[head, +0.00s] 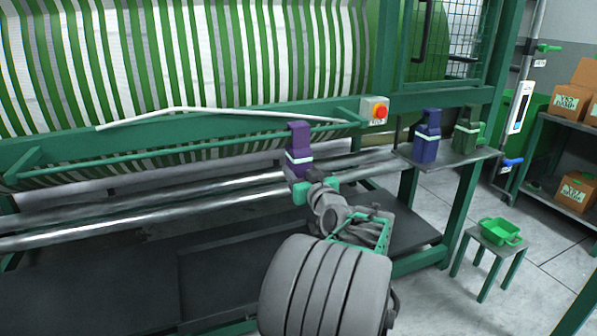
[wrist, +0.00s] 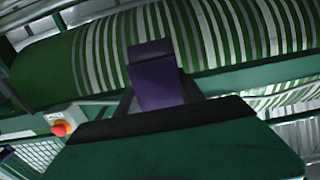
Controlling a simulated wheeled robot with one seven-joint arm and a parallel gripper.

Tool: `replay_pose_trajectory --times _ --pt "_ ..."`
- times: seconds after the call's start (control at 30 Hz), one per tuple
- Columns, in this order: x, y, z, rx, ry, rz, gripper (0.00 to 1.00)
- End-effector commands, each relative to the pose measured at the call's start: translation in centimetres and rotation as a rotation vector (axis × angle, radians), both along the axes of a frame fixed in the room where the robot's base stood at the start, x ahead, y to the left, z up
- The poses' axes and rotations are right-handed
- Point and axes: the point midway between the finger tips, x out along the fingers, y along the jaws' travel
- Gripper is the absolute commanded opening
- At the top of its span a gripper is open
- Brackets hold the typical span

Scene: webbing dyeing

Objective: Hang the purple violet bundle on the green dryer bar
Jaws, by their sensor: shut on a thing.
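The purple violet bundle (head: 298,142) is upright, with a pale band around its lower part. My gripper (head: 314,189) is shut on its lower end, in front of the dryer. In the wrist view the bundle (wrist: 155,75) rises beyond the gripper's green and black finger (wrist: 180,135). The green dryer bar (head: 215,147) runs across the front of the striped drum. The bundle's top overlaps the bar in the head view. I cannot tell whether it touches the bar or is apart from it.
A blue bundle (head: 426,138) and a dark green bundle (head: 466,132) stand on a side shelf at right. A red button box (head: 375,111) sits near the bar's right end. Steel rollers (head: 150,205) run below the bar. A stool with a green basket (head: 500,232) stands lower right.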

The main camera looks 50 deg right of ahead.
Motion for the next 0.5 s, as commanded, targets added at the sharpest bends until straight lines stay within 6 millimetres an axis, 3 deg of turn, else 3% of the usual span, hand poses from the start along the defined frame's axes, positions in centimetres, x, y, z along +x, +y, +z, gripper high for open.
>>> replay_pose_trajectory --times 0.23,0.27,0.5 --pt "0.0 0.0 0.1 -0.002 -0.001 0.0 0.0" --pt "0.0 0.01 0.1 -0.002 -0.001 0.0 0.46" --pt "0.0 0.01 0.06 -0.001 -0.001 0.0 0.66"
